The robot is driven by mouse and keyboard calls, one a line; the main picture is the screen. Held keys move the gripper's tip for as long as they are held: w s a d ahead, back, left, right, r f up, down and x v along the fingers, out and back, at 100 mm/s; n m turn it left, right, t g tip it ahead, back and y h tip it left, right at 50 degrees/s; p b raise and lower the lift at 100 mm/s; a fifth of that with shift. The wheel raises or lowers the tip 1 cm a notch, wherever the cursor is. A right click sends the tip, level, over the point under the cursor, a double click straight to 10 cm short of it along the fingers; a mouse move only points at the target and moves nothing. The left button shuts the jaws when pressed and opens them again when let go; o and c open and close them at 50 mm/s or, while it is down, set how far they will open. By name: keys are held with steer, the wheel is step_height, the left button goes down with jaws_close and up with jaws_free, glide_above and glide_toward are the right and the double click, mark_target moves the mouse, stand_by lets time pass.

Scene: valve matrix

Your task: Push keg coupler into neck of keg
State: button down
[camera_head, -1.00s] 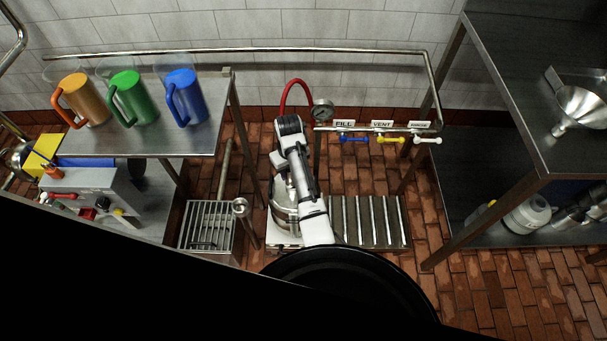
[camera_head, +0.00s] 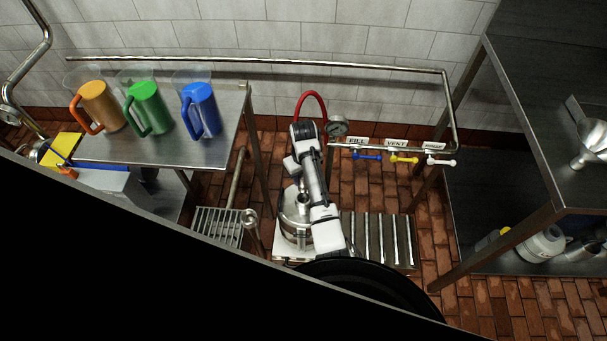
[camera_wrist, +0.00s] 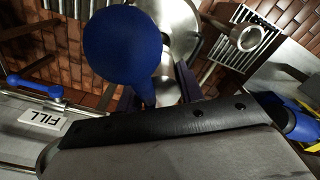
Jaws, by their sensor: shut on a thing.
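The steel keg (camera_head: 289,222) stands on the floor rack beside my arm, with a metal neck (camera_head: 303,199) at its top. In the wrist view its round top (camera_wrist: 180,18) lies behind a blue ball knob. That knob (camera_wrist: 122,45) and its blue stem appear to belong to the keg coupler. My gripper (camera_wrist: 157,90) is shut around the coupler; a silver part (camera_wrist: 167,88) shows by the dark fingers. In the head view my arm hides the gripper and most of the coupler. Whether the coupler touches the neck cannot be told.
A red hose (camera_head: 312,95) arcs behind my arm near a gauge (camera_head: 338,126). Blue, yellow and white valve levers (camera_head: 403,159) line the rail at right. A table with pitchers (camera_head: 200,108) stands at left, a steel shelf (camera_head: 540,200) at right. A grate (camera_head: 217,226) lies left of the keg.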

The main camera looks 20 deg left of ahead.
steer(key=shift+f+b, duration=1.45)
steer(key=shift+f, duration=1.35)
steer(key=shift+p, duration=0.5)
steer(key=shift+f+b, duration=1.7)
steer(key=shift+f, duration=0.8)
steer(key=c, duration=0.8)
jaws_free()
